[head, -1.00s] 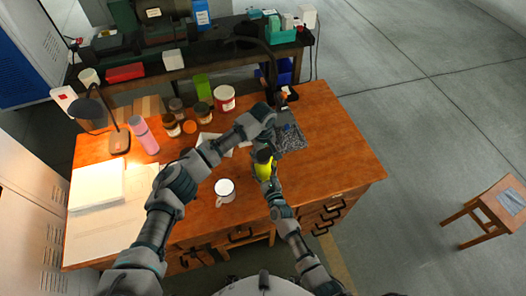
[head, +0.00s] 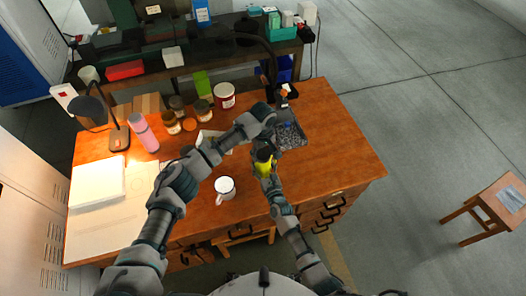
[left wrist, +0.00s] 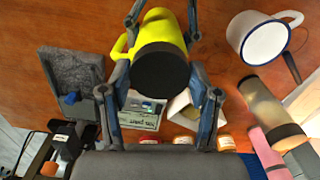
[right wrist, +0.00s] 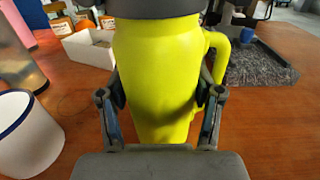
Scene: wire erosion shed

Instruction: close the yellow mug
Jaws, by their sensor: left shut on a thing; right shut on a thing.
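The yellow mug (head: 264,169) is held above the wooden desk near its front. My right gripper (right wrist: 160,95) is shut around its body, and the mug's handle is at the right in the right wrist view. A dark round lid (left wrist: 161,69) is at the mug's top, also in the right wrist view (right wrist: 155,6). My left gripper (left wrist: 160,82) is shut on the lid, one finger at each side. The lid lines up with the mug's mouth. The rim is hidden, so I cannot tell whether the lid is fully seated.
A white enamel mug (head: 225,187) stands on the desk to the left. A grey tray of scraps (head: 292,136) lies behind the grippers. A pink bottle (head: 145,133), several jars and a lamp (head: 117,138) stand further left. The desk's right side is clear.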

